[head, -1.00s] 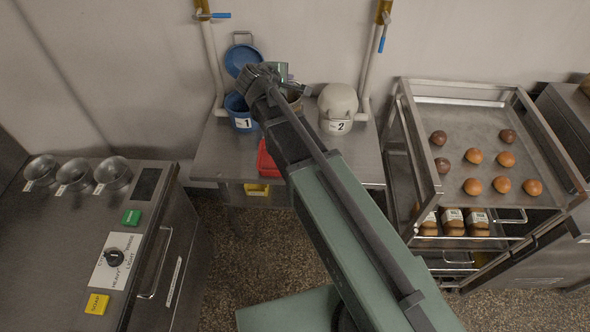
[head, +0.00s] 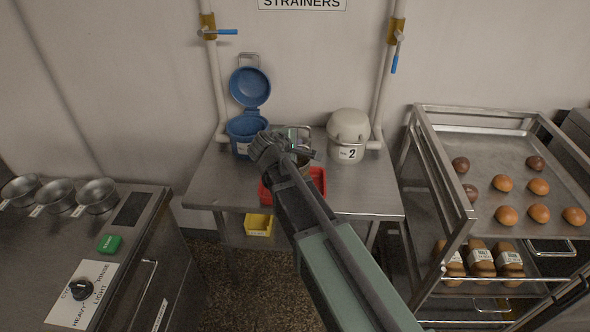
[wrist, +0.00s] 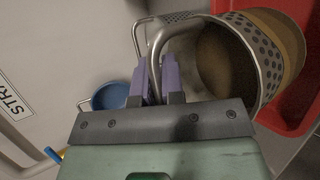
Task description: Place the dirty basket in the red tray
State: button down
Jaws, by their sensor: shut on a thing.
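In the wrist view my gripper (wrist: 155,80) has its two purple fingers closed on the metal handle of the perforated basket (wrist: 258,40), which looks brown and stained inside. The basket hangs beside the fingers, with a tan rounded surface behind its far side. The red tray (wrist: 302,100) shows past the basket at the right edge. In the head view the red tray (head: 318,185) lies on the steel table, partly covered by my arm. My wrist is over the tray's left part and hides the fingers and most of the basket. Whether the basket touches the tray is unclear.
Blue strainer pot 1 (head: 246,128) stands open behind left, its lid raised. Cream pot 2 (head: 349,132) is closed behind right. A yellow bin (head: 258,225) sits below the table (head: 222,180). A bun rack (head: 440,170) is right, a control counter (head: 130,250) left.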

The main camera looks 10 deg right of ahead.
aim_at(300, 155)
notch_tip(300, 155, down, 4)
jog(key=b, duration=0.4)
jog(key=shift+f, duration=0.25)
jog(key=shift+r, duration=0.3)
jog(key=shift+f, duration=0.15)
jog(key=c, duration=1.2)
grip_release()
jog(key=shift+c, duration=0.2)
jog(key=shift+r, duration=0.2)
jog(key=p+v, duration=0.6)
jog(key=v, duration=0.6)
jog(key=s+d+f+m+g+y, duration=0.3)
jog(key=s+m, duration=0.3)
jog(key=s, duration=0.2)
jog(key=s+d+f+m+g+y, duration=0.3)
jog(key=s+f+m+g+y, duration=0.2)
jog(key=s, duration=0.3)
jog(key=shift+f+m+g, duration=0.25)
jog(key=shift+m+g, duration=0.05)
jog(key=shift+m, duration=0.4)
